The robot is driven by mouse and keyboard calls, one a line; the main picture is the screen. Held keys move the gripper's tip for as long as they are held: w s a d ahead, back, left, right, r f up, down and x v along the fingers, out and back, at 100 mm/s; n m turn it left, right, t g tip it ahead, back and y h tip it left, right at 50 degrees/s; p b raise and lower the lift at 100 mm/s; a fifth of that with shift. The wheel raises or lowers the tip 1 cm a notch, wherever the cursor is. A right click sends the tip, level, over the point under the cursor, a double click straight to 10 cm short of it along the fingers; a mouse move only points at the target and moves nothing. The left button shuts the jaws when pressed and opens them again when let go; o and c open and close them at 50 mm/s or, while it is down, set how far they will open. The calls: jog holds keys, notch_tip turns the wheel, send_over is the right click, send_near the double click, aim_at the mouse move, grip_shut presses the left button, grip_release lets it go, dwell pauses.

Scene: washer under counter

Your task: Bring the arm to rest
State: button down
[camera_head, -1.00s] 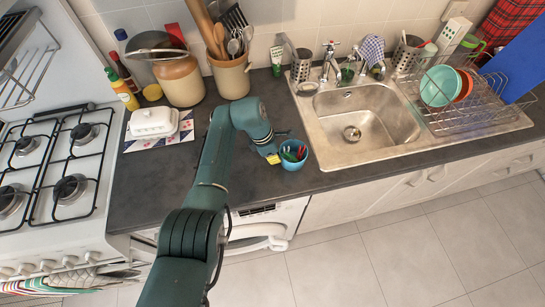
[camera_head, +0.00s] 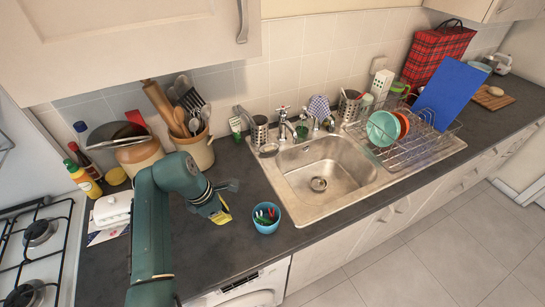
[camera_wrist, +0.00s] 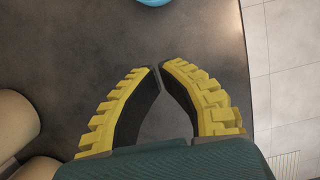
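My gripper (camera_head: 222,216) hangs above the dark countertop (camera_head: 190,272), left of the blue bowl (camera_head: 267,227) and apart from it. In the wrist view my gripper's yellow ridged fingers (camera_wrist: 160,66) lean in toward each other. Their tips come close together with a thin gap, and nothing shows between them. The bowl holds several small coloured items and shows as a blue edge (camera_wrist: 154,2) at the top of the wrist view. My arm reaches up from the bottom of the head view and bends down at the wrist.
The steel sink (camera_head: 320,180) and dish rack (camera_head: 415,143) are to the right. A utensil crock (camera_head: 196,152) and a tan jar (camera_head: 141,158) stand behind my arm. The white butter dish (camera_head: 113,209) and hob (camera_head: 38,250) are left. An upper cabinet (camera_head: 120,40) hangs above.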

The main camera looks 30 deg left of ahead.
jog(key=w+d+r+m+p, duration=0.1)
jog(key=w+d+m+p, duration=0.15)
jog(key=d, duration=0.65)
jog(key=w+d+m+p, duration=0.2)
jog(key=w+d, duration=0.2)
jog(key=d, duration=0.4)
jog(key=w+d+r+m+t+p, duration=0.1)
jog(key=w+d+r+m+t, duration=0.15)
jog(key=d+r, duration=0.3)
jog(key=w+d+r+m+t+y+p, duration=0.1)
jog(key=d+r+m+t, duration=0.1)
jog(key=d+r+m, duration=0.3)
jog(key=w+d+r+t+p, duration=0.1)
jog(key=d+r+t, duration=0.1)
jog(key=d+r, duration=0.3)
jog(key=s+d+r+m+t+p, duration=0.1)
jog(key=s+d+r+m+t, duration=0.25)
jog(key=r, duration=0.55)
jog(key=s+d+r+m+t, duration=0.25)
jog(key=d+r+m, duration=0.2)
jog(key=r, duration=0.35)
jog(key=s+a+r+m+t, duration=0.1)
jog(key=s+r+m+t, duration=0.6)
jog(key=r, duration=0.7)
jog(key=shift+s+a+r+m+y, duration=0.2)
jog(key=shift+s+r+m+y, duration=0.1)
jog(key=shift+s+m, duration=0.8)
